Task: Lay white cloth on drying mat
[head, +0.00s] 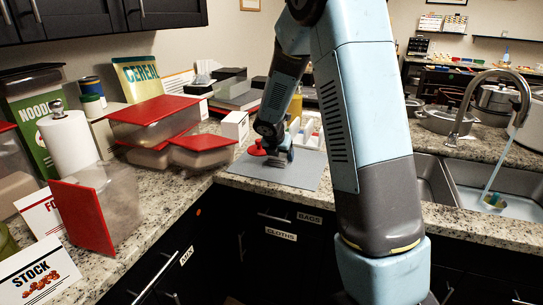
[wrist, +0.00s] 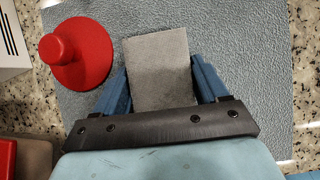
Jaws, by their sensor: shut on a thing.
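The drying mat (head: 305,177) is a flat blue-grey sheet on the granite counter left of the sink. It fills most of the wrist view (wrist: 245,45). My gripper (head: 277,157) is low over the mat. In the wrist view my gripper (wrist: 160,72) has its two blue fingers on either side of a light grey rectangle (wrist: 158,62), which I take to be the white cloth. It is held between the fingers with the mat behind it. I cannot tell whether it touches the mat. In the head view it is not clearly visible.
A red disc with a knob (wrist: 85,50) lies on the mat, close beside the left finger. A white box (head: 235,127) and red-lidded containers (head: 203,150) stand to the left. A divided tray (head: 308,133) is behind the mat. The sink (head: 428,180) is to the right.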

